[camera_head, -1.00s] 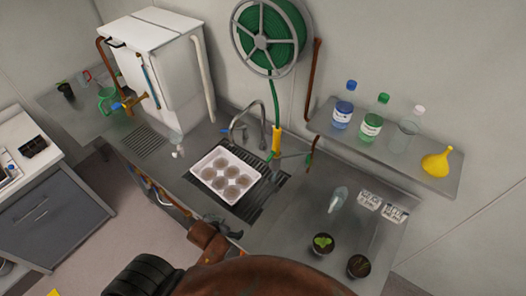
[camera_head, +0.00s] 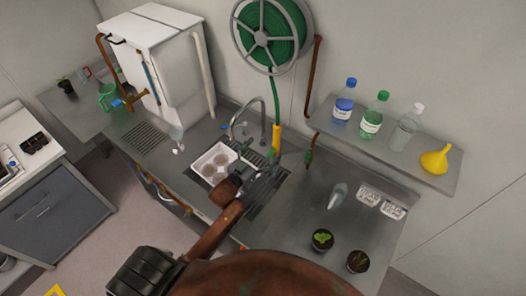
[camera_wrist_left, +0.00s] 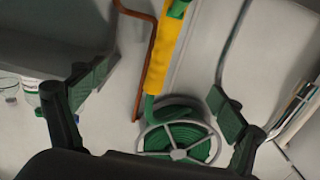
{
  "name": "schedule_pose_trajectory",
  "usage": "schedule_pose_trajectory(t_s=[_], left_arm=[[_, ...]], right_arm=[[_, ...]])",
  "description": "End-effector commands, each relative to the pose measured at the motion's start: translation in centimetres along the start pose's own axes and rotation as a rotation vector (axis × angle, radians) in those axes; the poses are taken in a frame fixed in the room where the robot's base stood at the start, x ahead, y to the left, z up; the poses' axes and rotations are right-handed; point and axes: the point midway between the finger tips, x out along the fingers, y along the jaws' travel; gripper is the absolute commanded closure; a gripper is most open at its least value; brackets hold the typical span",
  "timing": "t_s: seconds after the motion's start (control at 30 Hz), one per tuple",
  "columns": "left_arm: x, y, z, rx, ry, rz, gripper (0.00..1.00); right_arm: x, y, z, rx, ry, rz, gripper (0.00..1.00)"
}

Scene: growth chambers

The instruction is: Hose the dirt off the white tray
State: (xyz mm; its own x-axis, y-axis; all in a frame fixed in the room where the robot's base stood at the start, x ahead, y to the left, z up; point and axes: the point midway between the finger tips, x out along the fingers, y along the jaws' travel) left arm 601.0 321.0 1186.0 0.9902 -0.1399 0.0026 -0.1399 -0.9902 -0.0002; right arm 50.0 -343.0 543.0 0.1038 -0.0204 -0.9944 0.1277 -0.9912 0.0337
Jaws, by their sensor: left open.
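The white tray (camera_head: 199,164) lies in the sink area below the tap, with round brown dirt patches (camera_head: 209,170) on it. My left forearm and gripper hide its right part. My left gripper (camera_head: 268,170) is open and empty, just in front of the hose's yellow spray handle (camera_head: 277,136), which hangs against the wall. In the left wrist view the yellow handle (camera_wrist_left: 163,50) shows between the two open fingers (camera_wrist_left: 158,97), apart from both. The green hose (camera_head: 272,88) runs up from it to the wall reel (camera_head: 268,37). My right gripper is out of view.
A curved metal tap (camera_head: 236,122) stands behind the tray. Potted plants (camera_head: 322,239) stand on the counter's front right. A white cabinet (camera_head: 160,60) is at left.

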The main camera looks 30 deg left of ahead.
Motion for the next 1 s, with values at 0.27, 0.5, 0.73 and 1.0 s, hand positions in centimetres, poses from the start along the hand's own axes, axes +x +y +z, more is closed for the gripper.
schedule_pose_trajectory(t_s=[0.27,0.5,0.73,1.0], left_arm=[[2.6,0.0,0.2,0.000,0.000,0.000,0.10],[4.9,0.0,0.1,-0.001,-0.002,-0.001,0.10],[7.0,0.0,0.1,0.000,-0.001,-0.001,0.10],[8.8,-0.1,0.1,0.000,-0.002,-0.001,0.10]], right_arm=[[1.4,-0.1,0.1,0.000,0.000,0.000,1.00],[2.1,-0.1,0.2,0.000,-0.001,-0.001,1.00],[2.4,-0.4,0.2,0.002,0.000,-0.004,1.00],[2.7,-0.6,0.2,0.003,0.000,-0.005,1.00]])
